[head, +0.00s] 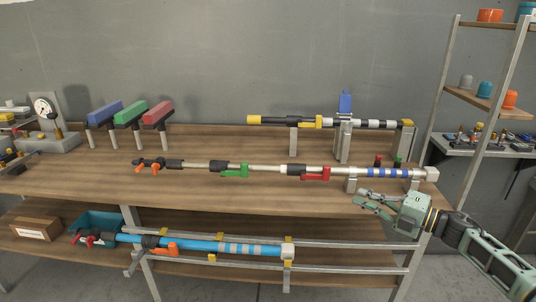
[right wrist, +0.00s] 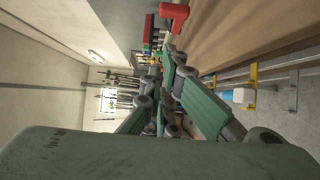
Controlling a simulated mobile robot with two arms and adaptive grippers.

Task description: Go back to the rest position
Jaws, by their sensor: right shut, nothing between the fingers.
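My right gripper (head: 362,198) is at the right front of the wooden workbench (head: 230,192), its fingers pointing left. It is shut with nothing between its fingers. It sits in front of and below the white end of the long pole (head: 260,169), apart from it as far as I can tell. In the right wrist view my green gripper fingers (right wrist: 163,85) fill the middle of the picture. My left gripper is not in view.
A blue pole (head: 200,245) lies on the lower rails. A yellow-ended black pole (head: 275,120) rests on stands at the back. Blue, green and red blocks (head: 130,113) stand on posts. A metal shelf rack (head: 482,97) is at right. The bench's front middle is clear.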

